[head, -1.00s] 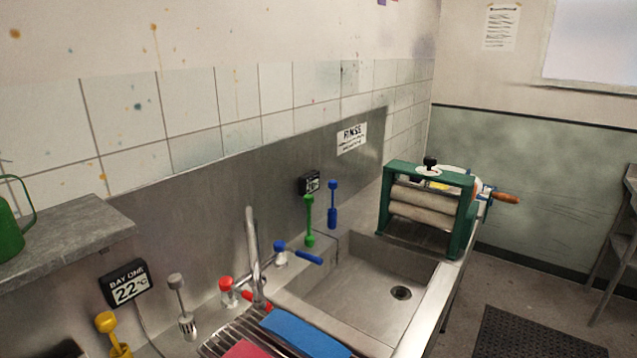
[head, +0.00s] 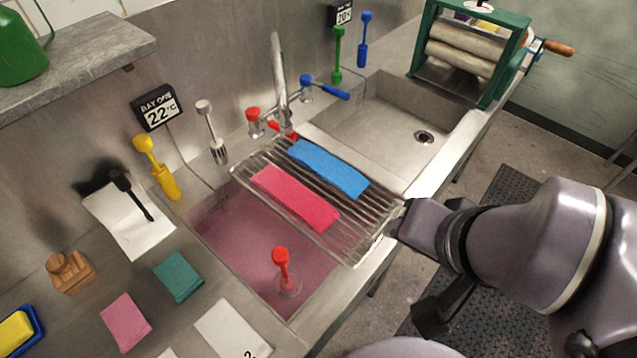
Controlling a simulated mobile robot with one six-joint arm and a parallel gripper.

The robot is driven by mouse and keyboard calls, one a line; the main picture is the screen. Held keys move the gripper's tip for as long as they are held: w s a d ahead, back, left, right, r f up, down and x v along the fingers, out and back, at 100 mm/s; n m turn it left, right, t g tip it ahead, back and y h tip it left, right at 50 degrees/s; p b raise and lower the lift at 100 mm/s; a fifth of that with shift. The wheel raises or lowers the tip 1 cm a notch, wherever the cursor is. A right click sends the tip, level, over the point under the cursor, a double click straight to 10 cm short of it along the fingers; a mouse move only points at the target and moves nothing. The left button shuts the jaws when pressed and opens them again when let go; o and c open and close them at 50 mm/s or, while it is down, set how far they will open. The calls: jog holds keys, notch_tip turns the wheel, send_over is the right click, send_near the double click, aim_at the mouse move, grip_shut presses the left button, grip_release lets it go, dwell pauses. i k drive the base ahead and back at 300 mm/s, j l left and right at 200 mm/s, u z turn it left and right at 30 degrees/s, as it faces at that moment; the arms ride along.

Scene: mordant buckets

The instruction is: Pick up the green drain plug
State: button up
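The green drain plug (head: 338,54) stands upright on the steel ledge behind the right basin, near the back wall. It has a knob on top of a stem and a wider lower end. A blue plug of like shape (head: 363,40) stands just right of it. My arm reaches in from the right, and its dark end, my gripper (head: 398,222), is at the right end of the wire rack, well in front of and below the green plug. The fingers are too dark and small to tell whether they are open.
A curved tap (head: 279,85) with red and blue handles stands left of the plug. A green-framed roller press (head: 466,50) stands to the right. Yellow and grey plugs stand at left, a red one in pink water.

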aim_at(338, 30)
jog(key=i+l+u, duration=0.1)
jog(key=l+u, duration=0.2)
jog(key=l, duration=0.5)
jog(key=l+u, duration=0.25)
jog(key=l, duration=0.5)
jog(key=i+l+u, duration=0.45)
jog(key=i+l, duration=0.25)
jog(key=i+l+u, duration=0.2)
jog(key=l, duration=0.3)
jog(key=i+l+u, duration=0.2)
jog(key=i+l, duration=0.15)
jog(key=l, duration=0.1)
